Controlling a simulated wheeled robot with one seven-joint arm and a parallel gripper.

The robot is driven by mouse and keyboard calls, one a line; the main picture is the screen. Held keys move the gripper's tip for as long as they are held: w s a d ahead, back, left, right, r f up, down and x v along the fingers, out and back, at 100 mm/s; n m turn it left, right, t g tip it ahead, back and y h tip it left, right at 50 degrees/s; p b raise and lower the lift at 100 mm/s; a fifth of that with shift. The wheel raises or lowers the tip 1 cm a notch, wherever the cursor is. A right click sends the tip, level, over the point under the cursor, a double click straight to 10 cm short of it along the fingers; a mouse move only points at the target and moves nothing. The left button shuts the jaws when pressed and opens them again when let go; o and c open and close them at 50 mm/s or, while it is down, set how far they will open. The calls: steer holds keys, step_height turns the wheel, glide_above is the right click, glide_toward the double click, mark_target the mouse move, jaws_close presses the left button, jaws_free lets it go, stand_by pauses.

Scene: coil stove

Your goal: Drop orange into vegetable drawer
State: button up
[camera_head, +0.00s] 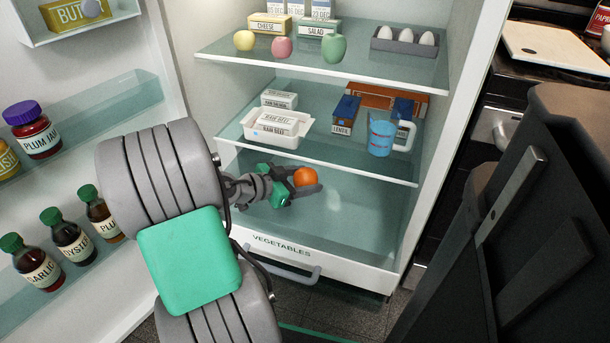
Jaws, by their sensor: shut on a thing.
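An orange (306,177) is held between the fingers of my gripper (304,184), which is shut on it. My gripper reaches into the open fridge, below the middle glass shelf. The vegetable drawer (300,253), a white-fronted bin with a grey handle and the label "VEGETABLES", is at the bottom of the fridge. The orange appears above the drawer's greenish area in this view. I cannot tell how high it is above the drawer floor. My arm hides the left part of the drawer.
The middle shelf (330,152) holds a meat tray, boxes and a blue-patterned jug (381,137). The top shelf (280,62) holds fruit, cartons and eggs. The fridge door, with bottles (72,238), stands open at left. A dark cabinet (530,200) is at right.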

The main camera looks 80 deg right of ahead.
mark_target(296, 185)
steer(key=shift+f, duration=0.75)
steer(key=o, duration=1.6)
steer(key=p+v, duration=0.2)
steer(key=v, duration=0.5)
steer(key=shift+d+r, duration=0.1)
steer(key=shift+r, duration=0.05)
steer(key=shift+w+a+r, duration=0.1)
steer(key=shift+w+a, duration=0.15)
steer(key=shift+a, duration=0.15)
